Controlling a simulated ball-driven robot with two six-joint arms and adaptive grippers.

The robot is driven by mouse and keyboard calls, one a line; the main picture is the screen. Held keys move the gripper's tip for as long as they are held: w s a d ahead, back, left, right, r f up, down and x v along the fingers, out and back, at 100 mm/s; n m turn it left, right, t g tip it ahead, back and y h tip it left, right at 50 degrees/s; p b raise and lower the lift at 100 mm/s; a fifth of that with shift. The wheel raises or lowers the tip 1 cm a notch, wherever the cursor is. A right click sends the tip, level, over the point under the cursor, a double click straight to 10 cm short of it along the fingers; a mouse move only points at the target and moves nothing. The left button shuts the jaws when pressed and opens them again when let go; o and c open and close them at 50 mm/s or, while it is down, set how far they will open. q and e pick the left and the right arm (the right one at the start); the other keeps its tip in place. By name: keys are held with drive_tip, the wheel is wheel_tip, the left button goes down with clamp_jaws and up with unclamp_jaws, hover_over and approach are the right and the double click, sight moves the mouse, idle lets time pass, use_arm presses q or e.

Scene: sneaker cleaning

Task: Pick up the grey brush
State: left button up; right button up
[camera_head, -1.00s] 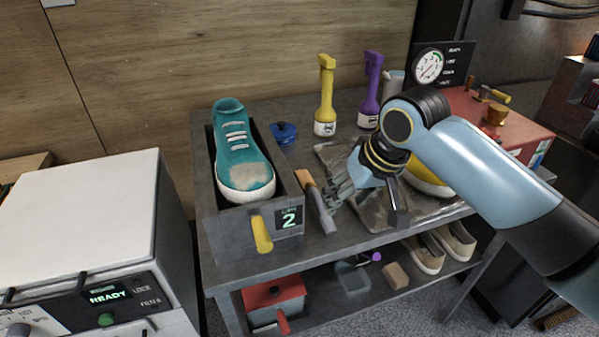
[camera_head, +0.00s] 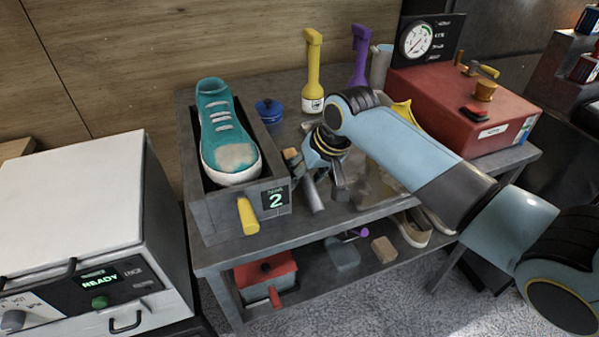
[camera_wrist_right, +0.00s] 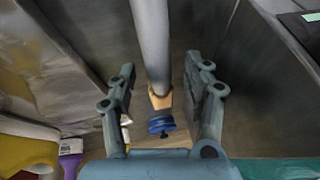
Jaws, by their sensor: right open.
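The grey brush has a grey bar and a tan end. In the head view its grey bar (camera_head: 314,197) lies on the table just right of the shoe box, partly hidden by my right gripper (camera_head: 320,178). In the right wrist view the grey bar (camera_wrist_right: 150,40) and its tan end (camera_wrist_right: 160,97) show between the two spread fingers of the right gripper (camera_wrist_right: 158,75). A gap shows on each side of the brush, and the gripper is open. My left gripper is not in view.
A teal shoe (camera_head: 228,140) stands in a grey box (camera_head: 215,213) left of the brush. A blue pot (camera_head: 268,110) and a yellow spray bottle (camera_head: 312,75) stand behind. A red box (camera_head: 450,110) is at the right. A lower shelf holds a red container (camera_head: 265,275).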

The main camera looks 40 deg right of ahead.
sight(309, 176)
drive_tip(key=shift+c, duration=0.4)
clamp_jaws()
drive_tip(key=shift+r, duration=0.1)
drive_tip(key=shift+r, duration=0.25)
drive_tip(key=r, duration=0.3)
drive_tip(key=shift+s+d+r, duration=0.15)
drive_tip(key=shift+s+r, duration=0.2)
drive_tip(key=s+d+r, duration=0.1)
drive_tip(key=s+r, duration=0.5)
drive_tip(key=s, duration=0.4)
drive_tip(key=shift+s+d+r, duration=0.3)
drive_tip(key=shift+s+d, duration=0.1)
